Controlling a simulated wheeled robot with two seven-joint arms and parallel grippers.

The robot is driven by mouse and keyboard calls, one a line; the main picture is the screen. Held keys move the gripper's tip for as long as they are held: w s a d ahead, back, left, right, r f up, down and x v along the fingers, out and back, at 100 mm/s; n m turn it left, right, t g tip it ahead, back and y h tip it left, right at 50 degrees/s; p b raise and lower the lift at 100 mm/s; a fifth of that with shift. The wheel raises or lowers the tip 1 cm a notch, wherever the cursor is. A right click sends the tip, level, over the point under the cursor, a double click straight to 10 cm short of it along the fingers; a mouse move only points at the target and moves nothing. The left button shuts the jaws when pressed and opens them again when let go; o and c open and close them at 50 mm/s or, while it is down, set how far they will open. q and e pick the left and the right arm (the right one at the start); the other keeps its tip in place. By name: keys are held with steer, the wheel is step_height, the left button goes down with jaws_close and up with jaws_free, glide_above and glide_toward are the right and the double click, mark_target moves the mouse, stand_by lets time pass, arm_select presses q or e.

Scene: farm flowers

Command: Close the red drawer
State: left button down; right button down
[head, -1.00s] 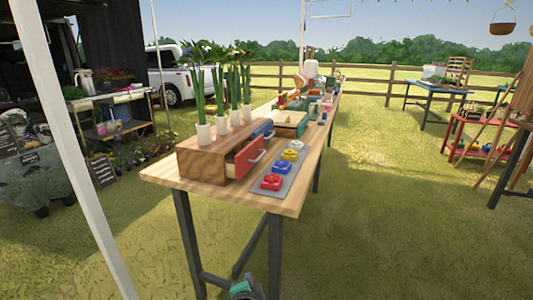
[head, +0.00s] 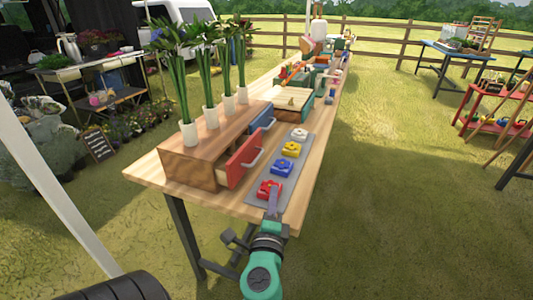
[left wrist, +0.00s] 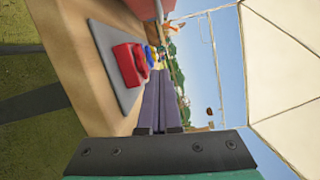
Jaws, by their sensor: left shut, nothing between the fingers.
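The red drawer (head: 243,162) sticks out of the right side of a wooden cabinet (head: 190,166) on the table, with a pale handle on its front. A blue drawer (head: 261,122) lies behind it in the same cabinet. My left gripper (head: 273,197) is shut and empty at the table's near right edge, by the red block and apart from the red drawer. In the left wrist view its two fingers (left wrist: 159,100) lie together, and a reddish surface at the top edge may be the drawer front. My right gripper is not in view.
A grey mat (head: 262,200) holds a red block (head: 269,190), a blue block (head: 281,168), a yellow block and a white block. Several potted plants (head: 189,133) stand on the cabinet.

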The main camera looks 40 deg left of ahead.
mark_target(276, 183)
arm_select(q)
steer(key=shift+w+a+r+p, duration=0.2)
steer(key=shift+w+r+p, duration=0.15)
steer(key=shift+r, duration=0.1)
steer(key=p+x, duration=0.1)
steer(key=x, duration=0.6)
steer(key=shift+w+a+p, duration=0.15)
steer(key=shift+p, duration=0.2)
steer(key=a, duration=0.1)
steer(key=a+p, duration=0.1)
steer(key=a, duration=0.1)
steer(key=shift+s+a+r, duration=0.2)
steer(key=shift+a, duration=0.05)
steer(key=shift+s+a, duration=0.15)
steer(key=shift+a, duration=0.15)
